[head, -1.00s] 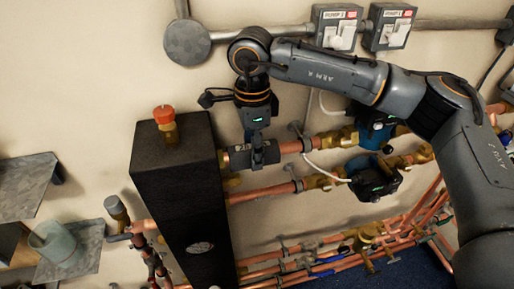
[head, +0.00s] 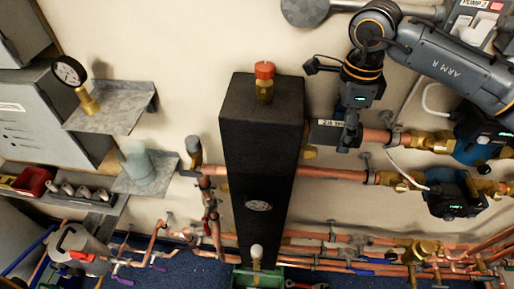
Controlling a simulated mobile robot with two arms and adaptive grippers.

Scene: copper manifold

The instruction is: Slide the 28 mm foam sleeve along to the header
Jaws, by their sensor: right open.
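The dark foam sleeve (head: 322,131), with a white "28 mm" label, sits around the upper copper pipe (head: 377,136) just right of the black header (head: 262,150). Its left end is at or very close to the header's side; I cannot tell whether they touch. My right gripper (head: 348,138) comes down from above at the sleeve's right part, its jaws open and hiding that part. My left gripper is not in view.
Pumps (head: 478,140) and brass valves (head: 428,138) crowd the right. A lower copper pipe (head: 335,173) runs under the sleeve. A red-capped fitting (head: 265,80) tops the header. Metal shelves (head: 112,108) and a gauge (head: 70,72) stand left. Bare wall lies above the header.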

